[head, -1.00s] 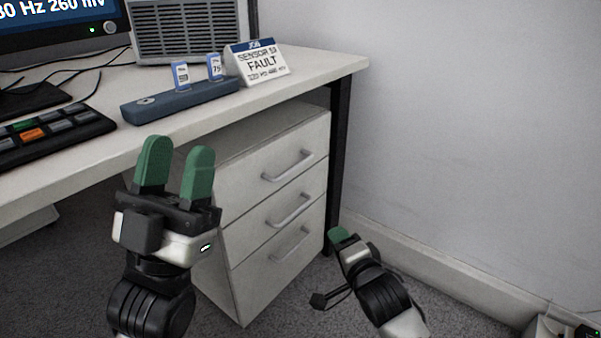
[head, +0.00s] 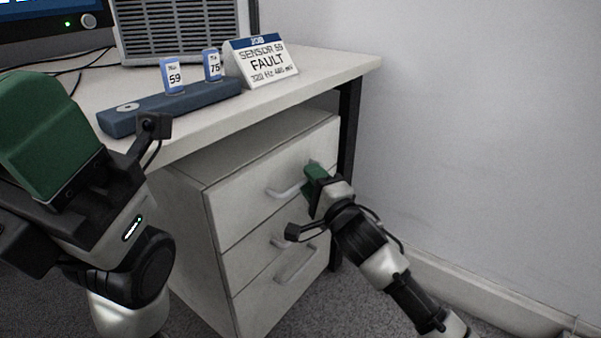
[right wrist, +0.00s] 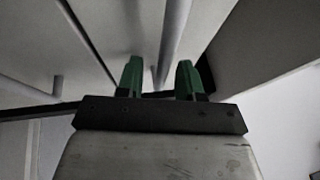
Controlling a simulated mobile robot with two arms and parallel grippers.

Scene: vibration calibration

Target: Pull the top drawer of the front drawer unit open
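The front drawer unit (head: 185,212) stands under the desk, with three drawers stacked and their fronts flush. The top drawer (head: 235,195) is closed. Its bar handle (head: 283,190) is partly covered by my right gripper (head: 314,176), which is at the handle's right end. In the right wrist view, the green fingers of my right gripper (right wrist: 158,80) are apart, with a handle bar (right wrist: 174,38) running between them and gaps at its sides. Whether the fingers touch it is not clear. My left gripper (head: 45,135) is large and close at the left, away from the drawers; its finger gap is hidden.
The desk (head: 330,72) overhangs the drawer unit, with a dark leg (head: 347,125) at the right. On it are a blue holder (head: 150,110) with two tags and a fault sign (head: 262,66). The wall (head: 480,120) bounds the right; carpet (head: 365,310) lies below.

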